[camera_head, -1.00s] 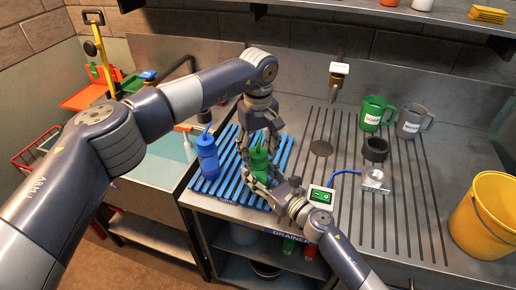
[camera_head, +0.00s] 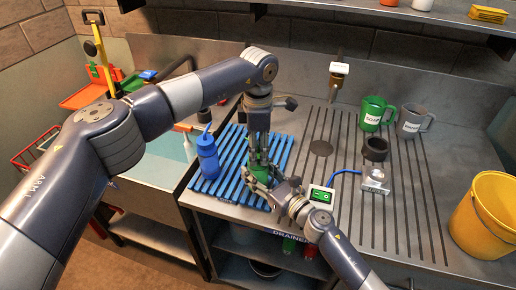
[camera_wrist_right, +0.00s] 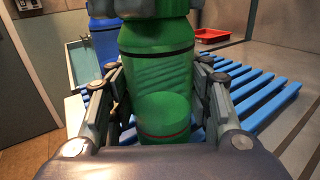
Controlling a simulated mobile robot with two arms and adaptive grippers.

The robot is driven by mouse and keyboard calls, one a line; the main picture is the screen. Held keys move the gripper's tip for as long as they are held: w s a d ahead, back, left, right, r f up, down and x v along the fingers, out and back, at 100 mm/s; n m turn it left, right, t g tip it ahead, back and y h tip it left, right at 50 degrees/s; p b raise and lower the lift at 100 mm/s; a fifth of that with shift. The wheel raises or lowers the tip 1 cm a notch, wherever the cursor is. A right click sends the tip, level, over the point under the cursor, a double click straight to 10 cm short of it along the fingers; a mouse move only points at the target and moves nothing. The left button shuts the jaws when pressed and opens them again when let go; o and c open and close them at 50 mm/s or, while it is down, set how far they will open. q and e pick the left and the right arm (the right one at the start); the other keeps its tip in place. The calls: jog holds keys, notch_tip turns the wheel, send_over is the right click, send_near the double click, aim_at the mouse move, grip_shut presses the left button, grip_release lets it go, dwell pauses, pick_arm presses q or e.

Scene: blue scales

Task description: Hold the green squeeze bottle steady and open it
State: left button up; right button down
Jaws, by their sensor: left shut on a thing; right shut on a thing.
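The green squeeze bottle (camera_head: 262,171) stands on the blue slatted rack, partly hidden by both grippers. Its body (camera_wrist_right: 158,75) fills the middle of the right wrist view, upright, with its top cut off by the frame. My right gripper (camera_head: 272,185) is shut on the body from the front right, with one finger (camera_wrist_right: 105,95) on each side. My left gripper (camera_head: 259,158) points down from above and is shut on the top of the bottle. The left fingers hide the cap and nozzle, so I cannot tell whether the cap has turned.
A blue bottle (camera_head: 207,157) stands on the blue rack (camera_head: 228,190) just left. A green-and-white switch box (camera_head: 321,195) sits close to my right wrist. Green (camera_head: 374,113) and grey (camera_head: 411,122) mugs and a yellow bucket (camera_head: 487,215) are farther right. A sink (camera_head: 160,165) lies left.

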pick_arm(q)
jog(key=n, duration=0.6)
pick_arm(e)
jog(key=shift+a+r, duration=0.1)
jog(key=shift+r, duration=0.05)
pick_arm(q)
jog(key=n, duration=1.7)
jog(key=shift+w, duration=0.1)
jog(key=shift+r, duration=0.15)
jog(key=shift+r, duration=0.95)
jog(key=shift+r, duration=0.1)
